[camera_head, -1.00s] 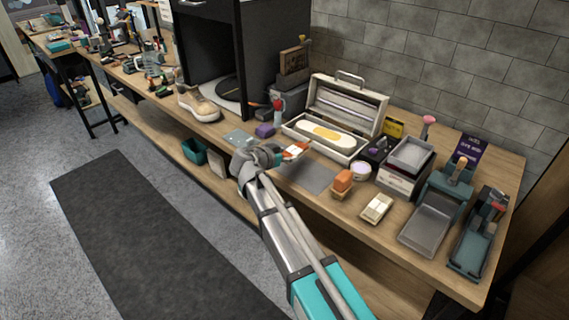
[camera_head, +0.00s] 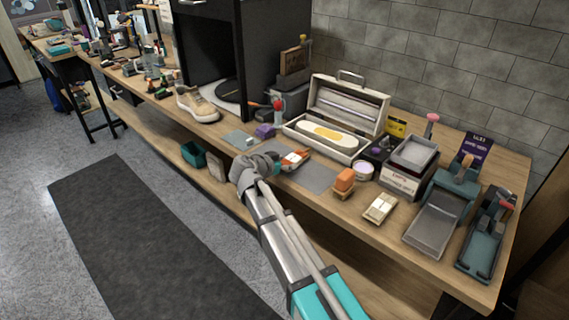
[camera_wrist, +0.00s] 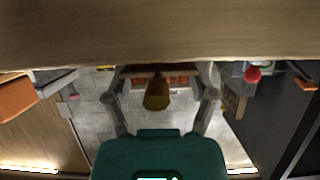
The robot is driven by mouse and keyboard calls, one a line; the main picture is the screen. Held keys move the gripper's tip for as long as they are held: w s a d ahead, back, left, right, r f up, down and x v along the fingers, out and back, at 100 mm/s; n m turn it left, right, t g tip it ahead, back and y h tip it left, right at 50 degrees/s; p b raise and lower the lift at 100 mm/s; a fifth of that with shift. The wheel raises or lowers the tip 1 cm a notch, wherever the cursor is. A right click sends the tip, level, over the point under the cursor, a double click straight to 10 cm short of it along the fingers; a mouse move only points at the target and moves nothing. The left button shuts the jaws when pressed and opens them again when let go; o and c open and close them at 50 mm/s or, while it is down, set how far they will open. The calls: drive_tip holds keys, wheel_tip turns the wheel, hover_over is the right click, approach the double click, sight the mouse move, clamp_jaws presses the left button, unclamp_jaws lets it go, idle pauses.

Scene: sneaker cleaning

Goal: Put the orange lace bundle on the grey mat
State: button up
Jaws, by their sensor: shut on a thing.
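The orange lace bundle (camera_head: 296,157) is between the fingers of my gripper (camera_head: 290,158), near the front edge of the bench. In the wrist view, my gripper (camera_wrist: 160,90) is shut on the bundle (camera_wrist: 178,82), which shows as an orange-red band between the fingers. A brown-yellow round piece partly covers it there. The grey mat (camera_head: 317,180) lies flat on the bench, just right of my gripper. Its visible part is bare. Whether the bundle touches the bench is unclear.
An open case (camera_head: 340,118) stands behind. A purple block (camera_head: 265,131) and a pale blue-grey square (camera_head: 239,140) lie to the left.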

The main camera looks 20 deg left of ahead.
drive_tip(key=shift+f, duration=0.2)
drive_tip(key=o, duration=1)
drive_tip(key=shift+r, duration=0.1)
drive_tip(key=shift+o, duration=0.2)
drive_tip(key=shift+r, duration=0.15)
drive_tip(key=shift+s+a+r, duration=0.1)
drive_tip(key=shift+s+r, duration=0.05)
drive_tip(key=shift+s, duration=0.1)
drive_tip(key=p+v, duration=0.4)
drive_tip(key=v, duration=0.7)
drive_tip(key=shift+s+a+p, duration=0.15)
drive_tip(key=shift+p, duration=0.15)
